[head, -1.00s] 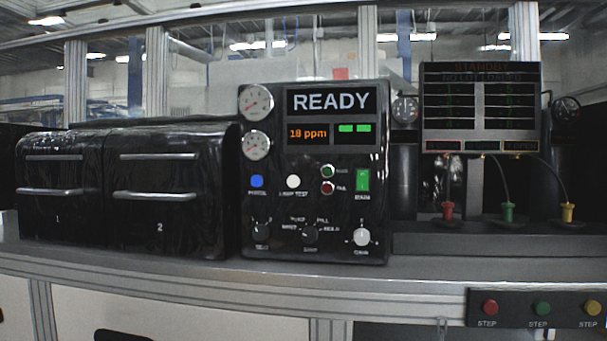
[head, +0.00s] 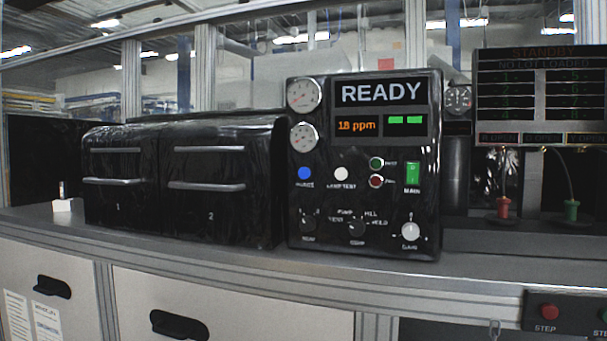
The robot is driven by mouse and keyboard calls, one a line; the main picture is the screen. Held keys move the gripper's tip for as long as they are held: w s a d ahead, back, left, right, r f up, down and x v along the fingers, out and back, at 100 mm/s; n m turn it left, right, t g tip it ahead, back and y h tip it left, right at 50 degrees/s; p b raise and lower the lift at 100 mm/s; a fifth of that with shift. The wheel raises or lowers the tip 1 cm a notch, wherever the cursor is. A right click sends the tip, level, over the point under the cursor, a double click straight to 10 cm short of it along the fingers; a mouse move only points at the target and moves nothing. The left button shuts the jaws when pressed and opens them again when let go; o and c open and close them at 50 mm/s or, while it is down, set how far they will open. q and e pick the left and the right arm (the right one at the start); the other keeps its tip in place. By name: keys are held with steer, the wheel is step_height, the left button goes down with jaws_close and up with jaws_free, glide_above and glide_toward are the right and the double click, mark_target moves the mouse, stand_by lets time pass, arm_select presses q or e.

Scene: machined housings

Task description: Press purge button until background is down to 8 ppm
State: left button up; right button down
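The black control panel (head: 365,200) stands upright on the bench in the middle of the head view. Its screen (head: 380,95) reads READY, and the smaller display (head: 357,125) reads 18 ppm in orange. Two green bars are lit beside that. The blue purge button (head: 304,173) is at the panel's left, below two round gauges. A white lamp test button (head: 341,174) sits to its right. A green main switch (head: 412,174) is at the panel's right. Neither of my grippers is in view.
Two black drawer units (head: 180,205) marked 1 and 2 stand left of the panel. A standby board (head: 540,95) is at the right, above red and green connectors. A STEP button box (head: 565,314) hangs at the bench front. The bench edge (head: 400,272) is clear.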

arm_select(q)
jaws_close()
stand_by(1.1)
